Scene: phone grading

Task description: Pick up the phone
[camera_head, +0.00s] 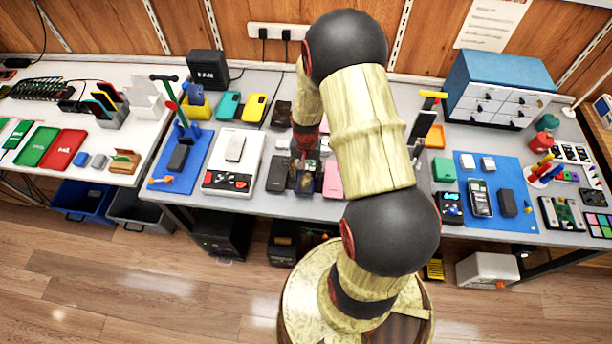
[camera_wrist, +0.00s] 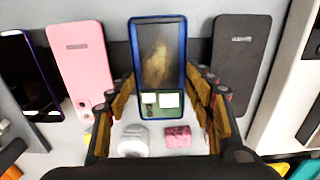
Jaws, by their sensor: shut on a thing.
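A phone with a blue frame, a dark brownish screen and a green lower part (camera_wrist: 158,40) is in the middle of the wrist view. My gripper (camera_wrist: 160,78) has its fingers on both long sides of this phone and is shut on it. In the head view my gripper (camera_head: 305,172) is over the middle of the bench, and the held phone is hard to make out there. A pink phone (camera_wrist: 82,58) lies to the left in the wrist view, and a dark grey phone (camera_wrist: 240,58) lies to the right. Both are apart from the held one.
In the head view the pink phone (camera_head: 333,180) and dark phone (camera_head: 277,173) flank my gripper closely. A white device (camera_head: 214,180) stands further left, and a blue mat (camera_head: 520,205) with phones is at right. A grey-white piece (camera_wrist: 133,138) and a pink piece (camera_wrist: 178,135) show between my fingers.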

